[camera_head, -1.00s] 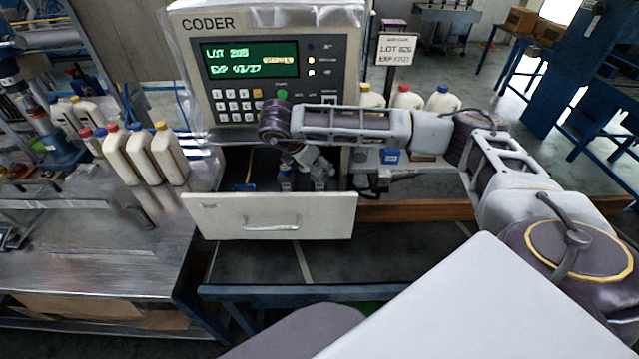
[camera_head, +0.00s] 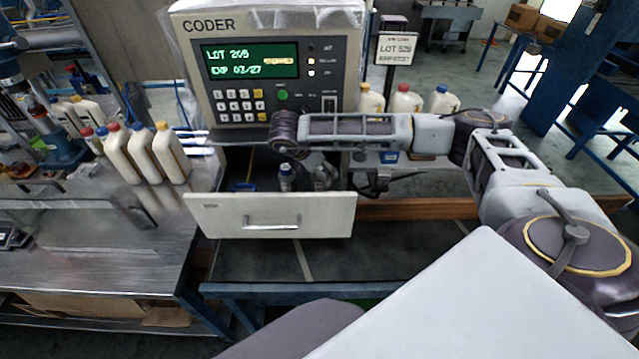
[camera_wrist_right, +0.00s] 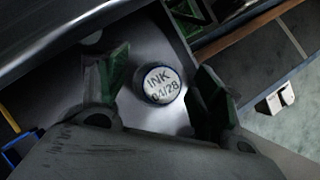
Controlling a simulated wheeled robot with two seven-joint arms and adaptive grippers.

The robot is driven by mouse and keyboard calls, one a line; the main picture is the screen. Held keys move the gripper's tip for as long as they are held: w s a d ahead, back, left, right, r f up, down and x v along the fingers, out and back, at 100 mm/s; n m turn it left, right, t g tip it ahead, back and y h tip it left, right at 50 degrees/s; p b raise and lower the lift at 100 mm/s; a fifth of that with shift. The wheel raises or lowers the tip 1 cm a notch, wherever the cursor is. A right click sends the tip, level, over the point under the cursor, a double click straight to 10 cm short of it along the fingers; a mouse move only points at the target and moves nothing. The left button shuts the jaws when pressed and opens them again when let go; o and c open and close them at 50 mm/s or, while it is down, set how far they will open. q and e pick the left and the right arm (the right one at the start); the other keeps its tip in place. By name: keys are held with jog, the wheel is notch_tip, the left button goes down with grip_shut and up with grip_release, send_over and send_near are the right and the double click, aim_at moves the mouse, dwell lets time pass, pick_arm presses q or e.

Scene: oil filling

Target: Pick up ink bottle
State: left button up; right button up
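In the right wrist view, the ink bottle (camera_wrist_right: 161,84) shows from above as a round white cap reading "INK 04/28" with a dark blue rim. My right gripper (camera_wrist_right: 160,66) is open, its green-padded fingers on either side of the cap with gaps. In the head view, a small bottle (camera_head: 286,177) and another small clear or grey item (camera_head: 322,178) are in the open drawer (camera_head: 272,216) under the coder. I cannot tell which of them the wrist view shows. My right arm crosses above the drawer and hides part of it. My left gripper is not in view.
The coder (camera_head: 268,70) stands above the drawer. Its screen reads LOT 205, EXP 03/27. A lot sign (camera_head: 396,49) stands to its right. Several capped white bottles (camera_head: 171,155) stand on the metal table at left. A blue item (camera_head: 243,186) lies in the drawer's left part.

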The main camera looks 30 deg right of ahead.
jog(key=c, duration=1.3)
jog(key=shift+r, duration=0.25)
jog(key=shift+r+b, duration=0.2)
jog(key=shift+b, duration=0.1)
jog(key=shift+a+r, duration=0.15)
jog(key=a, duration=0.1)
jog(key=a+b, duration=0.1)
jog(key=a, duration=0.1)
jog(key=shift+s+a+r+b, duration=0.25)
jog(key=shift+s+a+b, duration=0.1)
jog(key=shift+s+a, duration=0.05)
jog(key=shift+d+r+p, duration=0.1)
jog(key=shift+r+p, duration=0.75)
jog(key=shift+r, duration=5.85)
